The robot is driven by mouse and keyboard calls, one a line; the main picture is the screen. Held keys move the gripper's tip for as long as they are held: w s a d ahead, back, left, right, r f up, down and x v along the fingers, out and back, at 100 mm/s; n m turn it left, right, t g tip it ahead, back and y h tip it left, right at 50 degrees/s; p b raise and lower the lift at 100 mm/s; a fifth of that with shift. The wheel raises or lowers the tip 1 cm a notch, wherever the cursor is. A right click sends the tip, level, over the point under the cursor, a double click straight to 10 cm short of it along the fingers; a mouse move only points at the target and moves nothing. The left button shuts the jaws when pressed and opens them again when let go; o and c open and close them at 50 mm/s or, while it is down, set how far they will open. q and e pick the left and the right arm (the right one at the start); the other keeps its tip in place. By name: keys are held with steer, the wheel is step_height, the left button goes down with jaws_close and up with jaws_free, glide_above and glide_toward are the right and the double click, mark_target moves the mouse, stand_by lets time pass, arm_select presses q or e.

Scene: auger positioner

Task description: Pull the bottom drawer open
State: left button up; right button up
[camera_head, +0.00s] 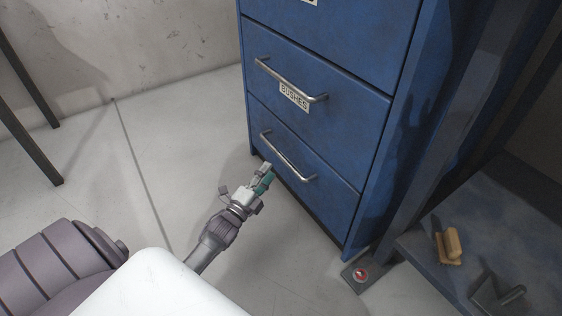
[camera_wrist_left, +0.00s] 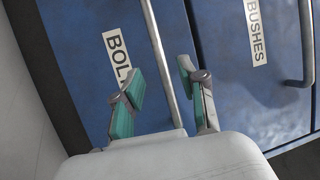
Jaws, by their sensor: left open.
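The bottom drawer (camera_head: 325,190) of the blue cabinet is shut, its front flush with the drawer above. Its silver bar handle (camera_head: 286,157) runs across the front. My left gripper (camera_head: 266,174) is open, with green pads, low in front of this drawer, just below the handle in the picture. In the left wrist view, the handle (camera_wrist_left: 164,50) runs between the open fingers (camera_wrist_left: 161,76). I cannot tell whether a finger touches it. The drawer label (camera_wrist_left: 118,58), starting "BOL", is partly hidden by a finger. My right gripper is not in view.
The drawer above, labelled "BUSHES" (camera_head: 294,96), has its own handle (camera_head: 290,82) and is shut. At right, a low grey surface (camera_head: 440,285) holds a wooden brush (camera_head: 449,246) and a dark tool (camera_head: 498,297). The floor (camera_head: 180,120) left of the cabinet is clear.

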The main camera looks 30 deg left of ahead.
mark_target(281, 154)
arm_select(q)
steer(key=shift+w+r+b, duration=0.25)
steer(key=shift+w+b, duration=0.3)
steer(key=shift+w, duration=0.7)
steer(key=shift+w+r+b, duration=0.2)
steer(key=shift+w+b, duration=0.3)
steer(key=shift+w, duration=0.75)
steer(key=shift+w+r+b, duration=0.25)
steer(key=shift+w+b, duration=0.3)
steer(key=shift+w, duration=0.7)
jaws_close()
